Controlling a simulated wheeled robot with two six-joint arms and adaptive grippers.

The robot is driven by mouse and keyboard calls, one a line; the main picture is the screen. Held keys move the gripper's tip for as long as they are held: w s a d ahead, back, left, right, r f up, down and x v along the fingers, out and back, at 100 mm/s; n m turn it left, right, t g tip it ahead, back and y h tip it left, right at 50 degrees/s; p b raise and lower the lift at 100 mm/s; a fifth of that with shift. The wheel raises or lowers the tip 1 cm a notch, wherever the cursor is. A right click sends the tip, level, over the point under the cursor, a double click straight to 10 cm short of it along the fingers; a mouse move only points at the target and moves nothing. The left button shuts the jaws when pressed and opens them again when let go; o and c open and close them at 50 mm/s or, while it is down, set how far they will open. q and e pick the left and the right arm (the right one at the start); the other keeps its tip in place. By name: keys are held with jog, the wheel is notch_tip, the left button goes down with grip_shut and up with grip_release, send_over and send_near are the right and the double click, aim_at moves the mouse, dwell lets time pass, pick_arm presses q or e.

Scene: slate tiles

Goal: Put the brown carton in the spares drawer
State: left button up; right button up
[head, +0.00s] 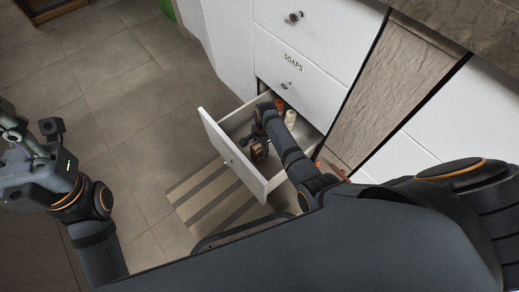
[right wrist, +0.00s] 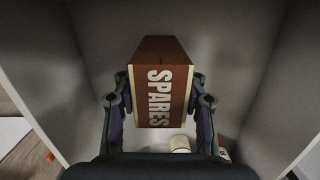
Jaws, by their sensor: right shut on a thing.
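The brown carton (right wrist: 160,88), marked SPARES in white letters, sits between the two fingers of my right gripper (right wrist: 160,108), which is shut on it. In the head view the carton (head: 259,151) shows small and dark below my right gripper (head: 262,139), within the walls of an open white drawer (head: 232,158). Whether the carton touches the drawer's floor I cannot tell. This drawer's own label is not in view. My left gripper (head: 29,128) is open and empty at the far left, over the floor.
The drawer also holds a pale cylinder (head: 290,118) and an orange thing (head: 280,104). Above it, a shut drawer is labelled SOAPS (head: 293,62). A striped mat (head: 205,190) lies on the tiled floor. The floor at left is clear.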

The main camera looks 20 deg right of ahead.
dwell(0.3)
jog(key=o, duration=1.4)
jog(key=shift+f, duration=0.15)
jog(key=shift+c, duration=0.2)
